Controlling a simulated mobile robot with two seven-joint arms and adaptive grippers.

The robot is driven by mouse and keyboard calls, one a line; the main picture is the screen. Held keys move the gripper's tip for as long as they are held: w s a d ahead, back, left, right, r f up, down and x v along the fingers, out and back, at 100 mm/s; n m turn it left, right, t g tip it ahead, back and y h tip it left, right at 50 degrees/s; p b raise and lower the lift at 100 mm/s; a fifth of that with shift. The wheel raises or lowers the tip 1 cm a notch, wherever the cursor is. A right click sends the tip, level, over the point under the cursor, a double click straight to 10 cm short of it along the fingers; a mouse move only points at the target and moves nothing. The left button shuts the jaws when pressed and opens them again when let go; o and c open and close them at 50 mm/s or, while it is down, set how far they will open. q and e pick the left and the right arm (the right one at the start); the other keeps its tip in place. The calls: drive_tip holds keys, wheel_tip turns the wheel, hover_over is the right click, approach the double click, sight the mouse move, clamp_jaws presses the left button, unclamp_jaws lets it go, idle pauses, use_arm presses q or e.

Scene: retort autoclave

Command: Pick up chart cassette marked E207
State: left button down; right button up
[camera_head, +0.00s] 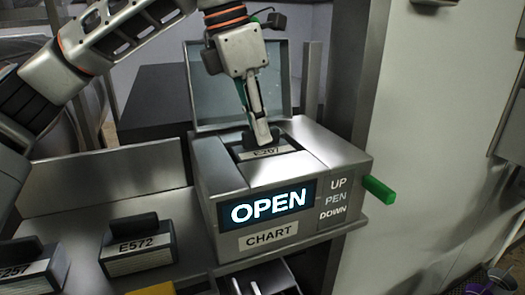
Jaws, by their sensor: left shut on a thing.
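The chart cassette marked E207 (267,152) sits in the opening in the top of the grey chart recorder (220,178). Its label faces me, and its lower part is hidden inside the opening. My left gripper (262,135) points down from above and is shut on the dark top grip of this cassette. The recorder's lid (205,102) stands raised behind the opening. Its front display (268,208) reads OPEN, above a CHART label. My right gripper is not in view.
A cassette marked E572 (138,257) and one marked E257 (30,270) stand on the steel shelf at the left. A green handle (378,190) sticks out of the recorder's right side, by the UP, PEN, DOWN labels. A pale wall (430,130) is at the right.

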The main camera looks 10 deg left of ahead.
use_arm(q)
drive_tip(key=shift+r, duration=0.15)
wheel_tip(320, 180, up, 20)
idle(0.7)
